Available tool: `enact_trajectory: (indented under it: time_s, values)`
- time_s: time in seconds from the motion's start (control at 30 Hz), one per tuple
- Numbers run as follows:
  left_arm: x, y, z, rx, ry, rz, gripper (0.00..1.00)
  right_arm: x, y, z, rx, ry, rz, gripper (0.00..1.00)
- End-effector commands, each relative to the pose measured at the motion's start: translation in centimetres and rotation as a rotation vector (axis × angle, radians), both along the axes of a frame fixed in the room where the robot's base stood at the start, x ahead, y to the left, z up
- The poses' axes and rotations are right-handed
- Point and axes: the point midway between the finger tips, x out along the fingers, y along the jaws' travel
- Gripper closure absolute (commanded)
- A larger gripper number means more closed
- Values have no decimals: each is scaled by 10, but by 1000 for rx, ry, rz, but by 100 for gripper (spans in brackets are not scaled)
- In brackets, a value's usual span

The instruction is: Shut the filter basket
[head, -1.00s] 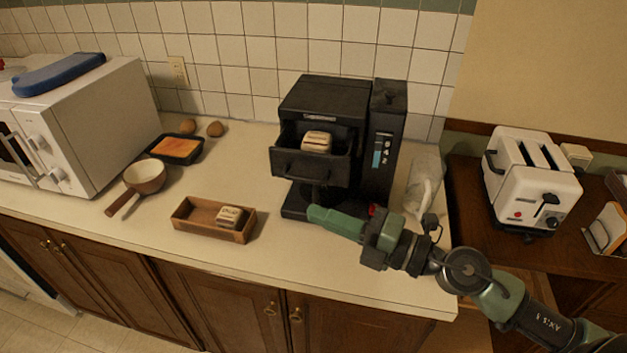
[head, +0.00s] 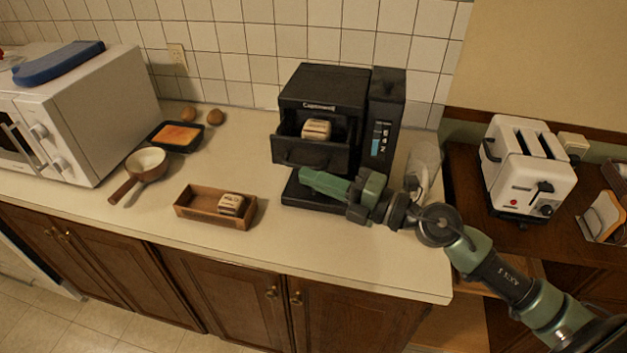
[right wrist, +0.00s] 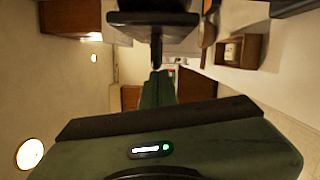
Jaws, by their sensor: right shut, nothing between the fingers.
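The black coffee maker (head: 385,115) stands at the back of the counter. Its filter basket (head: 309,157) is pulled out at the front like a drawer, and a pale toast-like block (head: 316,129) sits inside it. My right gripper (head: 304,175) is shut and empty, reaching in from the right. Its tip is just below the basket's front panel, above the machine's black base (head: 312,198). I cannot tell whether it touches the basket. In the right wrist view the green gripper (right wrist: 157,85) points toward dark parts that I cannot identify surely. My left gripper is not in view.
A wooden tray (head: 190,211) with another toast-like block (head: 231,204) lies left of the gripper. A saucepan (head: 147,166), a black dish (head: 165,145) and a microwave (head: 90,120) are farther left. A clear pitcher (head: 427,160) stands right of the machine, near my arm. A toaster (head: 525,165) is farther right.

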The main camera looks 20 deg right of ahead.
Motion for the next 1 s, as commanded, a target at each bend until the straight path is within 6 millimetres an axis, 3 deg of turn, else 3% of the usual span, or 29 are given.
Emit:
enact_trajectory:
  time_s: [0.2,0.4,1.0]
  values:
    - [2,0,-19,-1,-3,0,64,47,-33,-3,-2,-6,-8,100]
    - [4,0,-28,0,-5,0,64,78,-53,-1,0,-3,-5,100]
    - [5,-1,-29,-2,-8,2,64,85,-60,2,2,-8,-12,100]
